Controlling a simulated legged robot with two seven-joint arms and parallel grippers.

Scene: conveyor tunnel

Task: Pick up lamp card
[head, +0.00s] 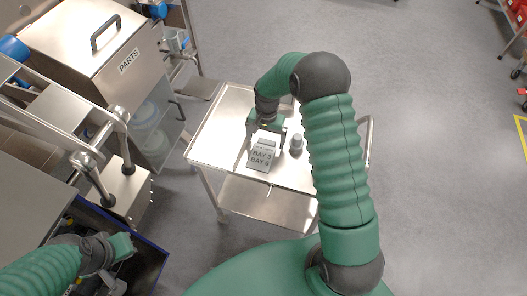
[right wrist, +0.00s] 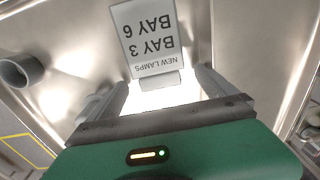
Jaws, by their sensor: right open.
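The lamp card (head: 262,157) is a small pale card reading "BAY 3 BAY 6", standing on the metal cart (head: 215,150). In the right wrist view the card (right wrist: 148,35) appears upside down, with "NEW LAMPS" on it and a small block at its near edge. My right gripper (head: 263,147) is open over the cart at the card. In the wrist view its fingers (right wrist: 160,88) are spread to either side of the card's near end; I see no contact. My left gripper (head: 121,266) is over a dark blue-edged bin at lower left; its jaws are unclear.
A small grey cylindrical object (head: 296,143) stands on the cart just right of the card. A steel cabinet marked "PARTS" (head: 100,50) stands at left. The dark blue-edged bin (head: 150,272) is at lower left. Grey floor (head: 430,150) to the right is open.

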